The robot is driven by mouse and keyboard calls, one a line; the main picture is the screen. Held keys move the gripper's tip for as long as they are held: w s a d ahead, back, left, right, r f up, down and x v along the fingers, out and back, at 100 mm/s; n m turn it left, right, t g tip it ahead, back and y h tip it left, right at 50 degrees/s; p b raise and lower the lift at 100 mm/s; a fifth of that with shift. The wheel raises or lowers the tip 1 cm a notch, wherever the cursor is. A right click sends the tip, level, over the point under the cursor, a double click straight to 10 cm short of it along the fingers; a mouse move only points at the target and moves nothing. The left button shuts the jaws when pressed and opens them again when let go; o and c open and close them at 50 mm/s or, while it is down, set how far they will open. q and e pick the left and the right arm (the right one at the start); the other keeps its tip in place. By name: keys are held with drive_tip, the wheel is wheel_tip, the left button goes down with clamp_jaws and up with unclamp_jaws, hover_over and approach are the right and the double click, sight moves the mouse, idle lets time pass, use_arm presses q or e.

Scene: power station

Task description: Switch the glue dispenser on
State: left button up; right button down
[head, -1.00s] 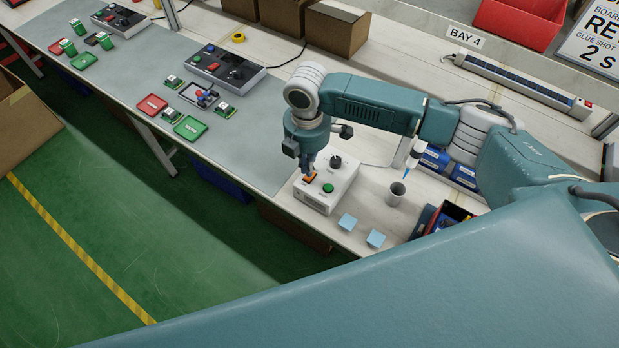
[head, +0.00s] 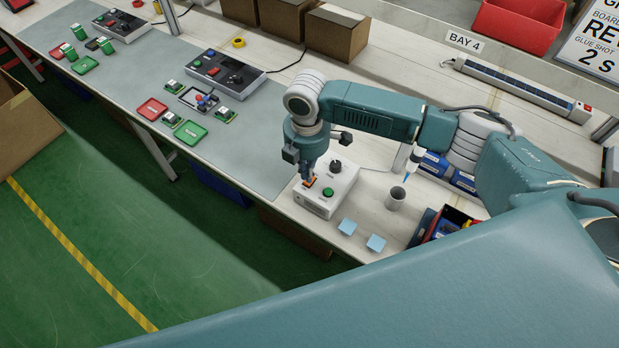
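The glue dispenser (head: 321,207) is a white box on the bench. Its top has an orange rocker switch (head: 309,183), a green button (head: 328,192) and a black knob (head: 335,166). My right gripper (head: 308,179) points down with its fingertips at the orange switch. I cannot tell whether they touch it, and the fingers look close together with nothing visible between them. A glue syringe (head: 411,165) with a blue tip stands in or over a grey cup (head: 396,198) right of the box. My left gripper is not in view.
Two light-blue pads (head: 376,243) lie in front of the cup. A bin of coloured items (head: 447,225) stands at the right. A grey mat (head: 130,100) with trays, boards and control boxes lies left. Cardboard boxes (head: 335,33) and a power strip (head: 520,88) are behind.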

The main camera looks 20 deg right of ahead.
drive_tip(key=shift+f, duration=0.1)
idle(0.5)
drive_tip(key=shift+s+f+b, duration=0.1)
drive_tip(key=shift+f+b, duration=0.4)
drive_tip(key=shift+f, duration=0.6)
idle(0.4)
wheel_tip(320, 180, up, 2)
drive_tip(key=shift+r+p, duration=0.1)
drive_tip(key=shift+p, duration=1.15)
wheel_tip(320, 180, up, 5)
drive_tip(key=p, duration=0.5)
